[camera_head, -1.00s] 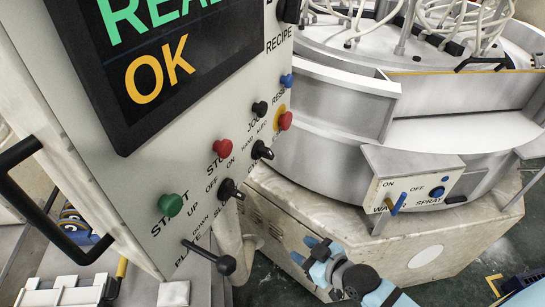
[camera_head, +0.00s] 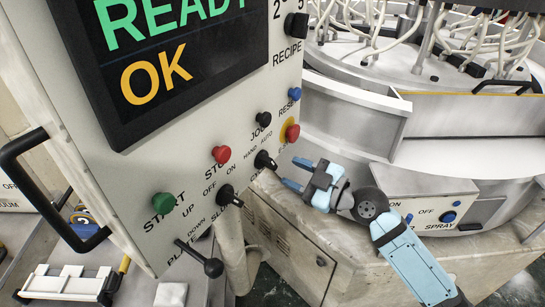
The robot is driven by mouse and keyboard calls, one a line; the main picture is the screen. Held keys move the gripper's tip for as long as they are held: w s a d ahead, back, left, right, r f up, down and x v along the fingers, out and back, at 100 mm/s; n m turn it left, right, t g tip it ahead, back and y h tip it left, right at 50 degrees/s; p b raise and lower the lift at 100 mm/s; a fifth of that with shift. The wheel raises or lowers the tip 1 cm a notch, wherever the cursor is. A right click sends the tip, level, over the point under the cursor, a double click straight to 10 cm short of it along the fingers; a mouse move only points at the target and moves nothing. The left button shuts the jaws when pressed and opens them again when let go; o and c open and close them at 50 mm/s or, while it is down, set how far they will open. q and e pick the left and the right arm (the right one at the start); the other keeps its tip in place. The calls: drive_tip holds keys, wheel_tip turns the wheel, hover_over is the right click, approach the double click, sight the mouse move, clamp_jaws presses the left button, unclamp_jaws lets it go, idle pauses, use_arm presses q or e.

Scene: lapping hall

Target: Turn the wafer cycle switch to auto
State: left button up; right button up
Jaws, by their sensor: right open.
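The switch labelled HAND and AUTO is a black knob (camera_head: 263,159) on the light control panel (camera_head: 140,190), below the black JOG button and the red stop button on yellow. Which label its handle points to is too small to tell. My right gripper (camera_head: 297,173), with light blue fingers, is open and empty. Its fingertips point left toward the knob, a short way to its right, with no visible contact. My left gripper is not in view.
A black handle (camera_head: 30,190) sticks out at left. The metal machine (camera_head: 350,115) stands behind my right arm.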

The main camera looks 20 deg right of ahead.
sight(273, 164)
drive_tip(key=p+x, duration=0.1)
drive_tip(key=x, duration=0.5)
drive_tip(key=shift+a, duration=0.1)
drive_tip(key=shift+c, duration=0.2)
clamp_jaws()
